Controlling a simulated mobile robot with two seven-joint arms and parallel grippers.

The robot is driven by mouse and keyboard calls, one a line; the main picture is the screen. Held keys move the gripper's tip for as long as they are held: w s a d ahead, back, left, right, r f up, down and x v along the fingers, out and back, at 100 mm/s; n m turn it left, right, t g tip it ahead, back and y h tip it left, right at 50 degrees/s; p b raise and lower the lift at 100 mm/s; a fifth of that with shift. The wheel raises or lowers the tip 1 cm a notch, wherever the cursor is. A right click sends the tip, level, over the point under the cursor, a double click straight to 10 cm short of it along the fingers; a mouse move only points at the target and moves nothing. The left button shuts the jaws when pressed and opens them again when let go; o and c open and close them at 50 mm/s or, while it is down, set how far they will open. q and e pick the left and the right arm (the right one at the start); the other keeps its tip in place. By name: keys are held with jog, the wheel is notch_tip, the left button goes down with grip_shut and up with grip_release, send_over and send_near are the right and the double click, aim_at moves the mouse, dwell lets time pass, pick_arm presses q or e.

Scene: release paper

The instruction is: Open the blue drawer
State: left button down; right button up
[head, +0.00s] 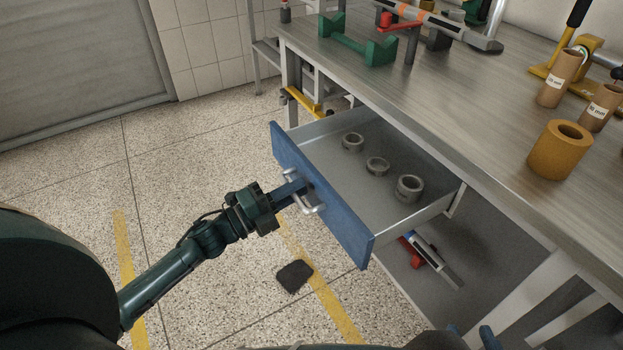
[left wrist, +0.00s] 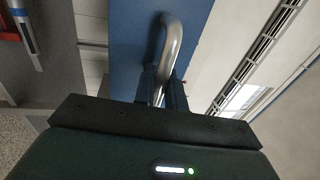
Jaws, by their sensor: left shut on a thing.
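The blue drawer (head: 325,205) is under the workbench and stands pulled well out. Its grey inside shows, with several metal rings in it. My left gripper (head: 301,186) is at the drawer front, shut on the curved metal handle (head: 313,206). In the left wrist view the handle (left wrist: 172,48) rises from between the fingers (left wrist: 165,92), in front of the blue drawer face (left wrist: 134,40). The fingertips are partly hidden by the handle and the gripper body.
The workbench (head: 440,110) holds green, yellow and brown items. A lower shelf under the drawer holds a grey and red tool (head: 432,262). The floor at left is clear.

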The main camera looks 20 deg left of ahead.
pick_arm(q)
jog(key=shift+v, duration=0.85)
jog(key=shift+r, duration=0.15)
jog(key=c, duration=1.8)
grip_release()
jog(key=v, duration=1.3)
jog(key=shift+s+a+r, duration=0.1)
jog(key=shift+a, duration=0.05)
